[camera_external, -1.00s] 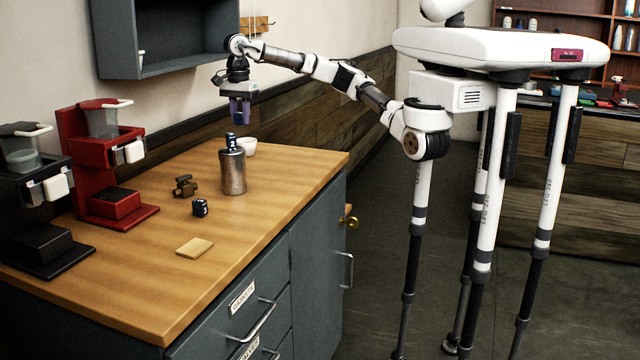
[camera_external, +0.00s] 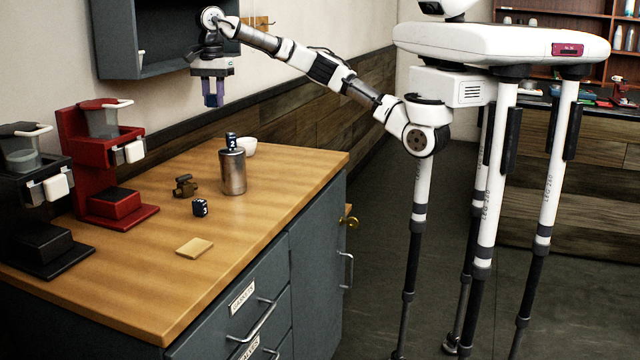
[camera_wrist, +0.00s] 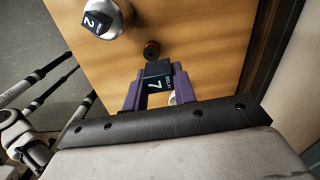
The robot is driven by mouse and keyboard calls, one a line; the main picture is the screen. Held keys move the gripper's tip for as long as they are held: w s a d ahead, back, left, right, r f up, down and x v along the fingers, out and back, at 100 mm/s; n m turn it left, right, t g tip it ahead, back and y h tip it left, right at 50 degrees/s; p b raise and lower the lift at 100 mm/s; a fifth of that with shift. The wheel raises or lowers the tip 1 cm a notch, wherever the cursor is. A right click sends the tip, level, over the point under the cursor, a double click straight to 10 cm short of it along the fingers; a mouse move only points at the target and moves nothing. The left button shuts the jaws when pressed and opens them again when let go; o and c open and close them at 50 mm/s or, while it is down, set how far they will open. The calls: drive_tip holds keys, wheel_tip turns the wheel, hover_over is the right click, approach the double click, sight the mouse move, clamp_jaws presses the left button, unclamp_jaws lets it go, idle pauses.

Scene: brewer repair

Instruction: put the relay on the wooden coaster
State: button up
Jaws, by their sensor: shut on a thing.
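My gripper (camera_external: 213,100) is shut on a dark blue block with a white 7 (camera_wrist: 157,82), high above the back of the counter. The block sits between the purple fingers in the wrist view; I cannot read a name on it, so whether it is the relay is unclear. The wooden coaster (camera_external: 195,247), a thin pale square, lies bare near the counter's front, well below and in front of my gripper. A small dark cube (camera_external: 200,207) sits behind the coaster.
A red brewer (camera_external: 98,165) and a black brewer (camera_external: 35,200) stand at the left. A grey wall shelf (camera_external: 175,40) is close to my gripper. Counter around the coaster is clear.

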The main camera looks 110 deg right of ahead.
drive_tip(key=w+a+n+p, duration=0.1)
drive_tip(key=w+a, duration=0.4)
drive_tip(key=a, duration=0.4)
drive_tip(key=w+a+n+p, duration=0.1)
drive_tip(key=w+a, duration=0.4)
drive_tip(key=a, duration=0.4)
drive_tip(key=n+p, duration=0.2)
drive_tip(key=p, duration=0.2)
hover_over(195, 246)
wheel_tip(195, 246, down, 15)
drive_tip(key=shift+d+f, duration=0.1)
drive_tip(key=shift+d, duration=0.05)
drive_tip(key=shift+f, duration=2.4)
drive_tip(key=o, duration=0.8)
drive_tip(key=shift+o, duration=0.7)
drive_tip(key=shift+p, duration=0.3)
wheel_tip(195, 246, up, 12)
drive_tip(key=b, duration=0.3)
drive_tip(key=shift+r, duration=0.2)
